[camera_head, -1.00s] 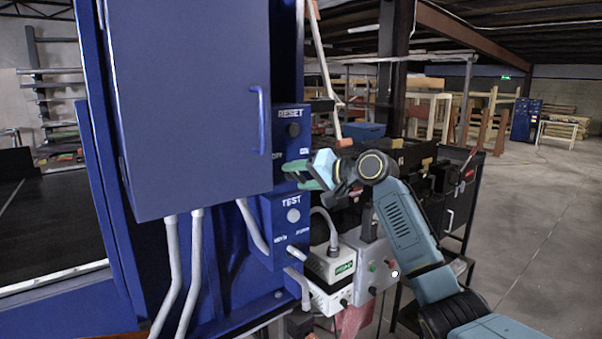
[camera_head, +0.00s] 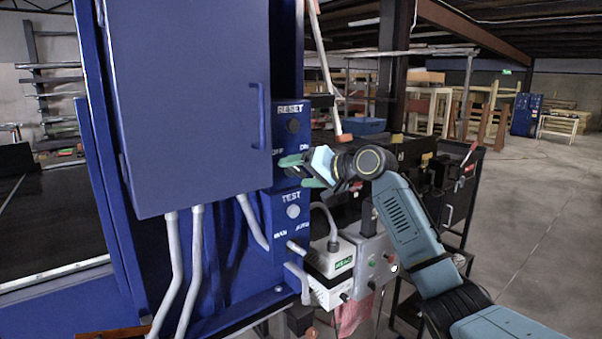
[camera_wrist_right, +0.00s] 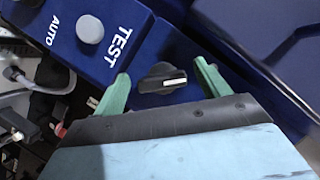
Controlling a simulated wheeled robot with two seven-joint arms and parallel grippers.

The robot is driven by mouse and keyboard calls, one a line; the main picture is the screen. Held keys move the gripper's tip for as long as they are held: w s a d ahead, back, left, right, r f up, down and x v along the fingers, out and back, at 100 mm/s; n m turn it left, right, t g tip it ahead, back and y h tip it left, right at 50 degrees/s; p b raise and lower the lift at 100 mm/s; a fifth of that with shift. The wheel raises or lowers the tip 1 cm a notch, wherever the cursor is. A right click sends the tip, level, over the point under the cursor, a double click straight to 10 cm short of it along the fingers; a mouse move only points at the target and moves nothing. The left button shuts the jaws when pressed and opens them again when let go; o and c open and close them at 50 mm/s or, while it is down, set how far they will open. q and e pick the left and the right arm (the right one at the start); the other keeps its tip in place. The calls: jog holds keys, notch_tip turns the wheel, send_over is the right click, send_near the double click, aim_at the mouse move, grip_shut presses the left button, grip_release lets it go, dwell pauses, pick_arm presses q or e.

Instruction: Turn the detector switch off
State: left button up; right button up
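The detector switch (camera_wrist_right: 163,78) is a black rotary knob with a white pointer mark on the blue panel. In the right wrist view it sits between the two green fingers of my right gripper, which is open with gaps on both sides of the knob. In the head view my right gripper (camera_head: 299,172) is at the front of the blue control box (camera_head: 289,137), below the OFF and ON labels, and hides the knob there. The white pointer points toward the right in the wrist view. My left gripper is not in view.
A TEST box with a grey button (camera_head: 293,211) and MAN and AUTO labels is just below. A black RESET button (camera_head: 293,126) is above. A large blue cabinet (camera_head: 190,100) with a handle stands to the left. White conduits (camera_head: 170,260) run below it.

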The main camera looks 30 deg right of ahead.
jog(key=b+v, duration=0.4)
jog(key=v, duration=0.9)
jog(key=shift+s, duration=0.25)
